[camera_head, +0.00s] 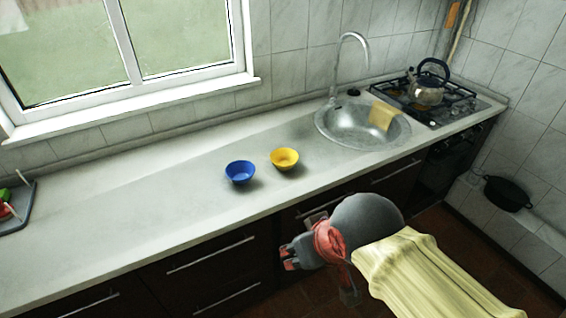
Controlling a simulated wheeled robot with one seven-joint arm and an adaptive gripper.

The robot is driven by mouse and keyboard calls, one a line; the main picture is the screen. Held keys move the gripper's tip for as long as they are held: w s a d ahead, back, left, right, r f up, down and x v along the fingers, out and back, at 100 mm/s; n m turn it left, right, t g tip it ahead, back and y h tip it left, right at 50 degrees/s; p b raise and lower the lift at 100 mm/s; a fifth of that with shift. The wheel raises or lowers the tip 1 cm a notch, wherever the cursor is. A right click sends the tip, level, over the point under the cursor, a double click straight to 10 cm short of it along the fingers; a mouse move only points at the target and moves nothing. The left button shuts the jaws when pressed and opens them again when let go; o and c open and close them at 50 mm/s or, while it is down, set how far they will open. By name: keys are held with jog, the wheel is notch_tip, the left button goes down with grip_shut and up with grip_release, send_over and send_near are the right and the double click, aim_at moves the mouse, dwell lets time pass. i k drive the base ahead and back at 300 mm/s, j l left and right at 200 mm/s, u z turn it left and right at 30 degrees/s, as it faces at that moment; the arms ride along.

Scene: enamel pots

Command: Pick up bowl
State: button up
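A blue bowl (240,173) stands upright on the light countertop (130,215), left of the sink. A yellow bowl (285,159) stands upright just to its right and slightly farther back. The two look close together, with a narrow gap. My gripper (288,258) is low in the picture, in front of the counter's front edge and nearer to me than both bowls. It points left and touches neither bowl. Its fingers are small and partly hidden, so I cannot tell how far apart they are.
A round metal sink (345,130) with a tall faucet (338,65) and a yellow cloth (383,114) is right of the bowls. A kettle (428,90) stands on the stove (455,108). A grey tray (22,205) is far left. The counter between is clear.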

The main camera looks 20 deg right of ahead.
aim_at(284, 159)
jog(key=i+j+z, duration=0.1)
jog(key=i+j, duration=0.3)
jog(key=j, duration=0.25)
jog(key=i+j+z, duration=0.25)
jog(key=z, duration=1.25)
jog(key=k+j, duration=0.05)
